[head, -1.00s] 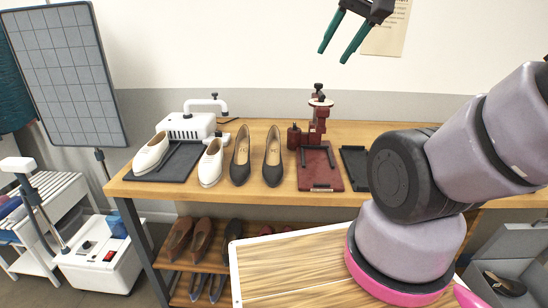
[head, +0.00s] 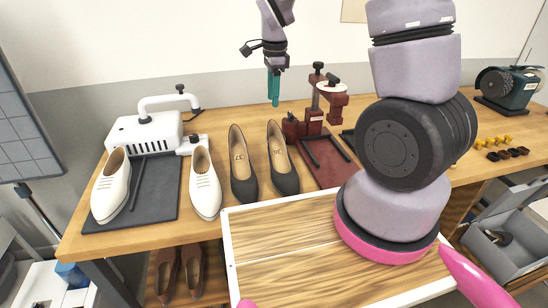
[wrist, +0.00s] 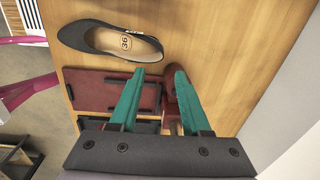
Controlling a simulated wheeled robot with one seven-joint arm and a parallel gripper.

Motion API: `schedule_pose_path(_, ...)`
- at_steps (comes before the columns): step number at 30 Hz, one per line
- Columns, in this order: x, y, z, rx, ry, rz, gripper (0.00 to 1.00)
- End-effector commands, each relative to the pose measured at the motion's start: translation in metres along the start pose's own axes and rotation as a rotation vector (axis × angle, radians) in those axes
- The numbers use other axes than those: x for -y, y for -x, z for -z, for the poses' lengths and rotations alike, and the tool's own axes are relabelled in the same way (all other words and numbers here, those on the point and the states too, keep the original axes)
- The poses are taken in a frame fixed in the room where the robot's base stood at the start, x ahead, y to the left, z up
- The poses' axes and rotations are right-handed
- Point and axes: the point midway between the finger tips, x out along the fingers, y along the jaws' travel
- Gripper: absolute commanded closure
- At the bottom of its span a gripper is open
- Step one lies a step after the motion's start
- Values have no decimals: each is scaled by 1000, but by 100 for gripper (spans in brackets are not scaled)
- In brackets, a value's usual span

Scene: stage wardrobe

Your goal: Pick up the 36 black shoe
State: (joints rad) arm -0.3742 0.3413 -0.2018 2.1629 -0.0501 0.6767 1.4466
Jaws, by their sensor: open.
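Two black shoes stand side by side on the wooden table, toes toward the front edge. The right one (head: 286,180) is beside the dark red press; the left one (head: 243,182) is next to a white shoe. In the wrist view, the black shoe nearest the red base carries a 36 label (wrist: 113,42); labels are too small to read in the head view. My gripper (head: 273,88) has teal fingers and hangs above the back of the table, pointing down. In the wrist view my gripper (wrist: 160,75) is open and empty, with the 36 shoe beyond its fingertips to the upper left.
The dark red press (head: 328,160) stands close right of the 36 shoe, partly hidden by my arm. Brown shoes (head: 193,265) sit on the shelf below. A grinder (head: 508,88) stands far right.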

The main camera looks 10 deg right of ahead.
Motion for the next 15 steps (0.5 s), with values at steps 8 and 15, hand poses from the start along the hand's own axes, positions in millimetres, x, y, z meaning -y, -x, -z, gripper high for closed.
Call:
schedule_pose_path(8,0,-38,0,-15,-36,-19,53)
schedule_pose_path(15,0,-66,0,-13,-36,-15,53)
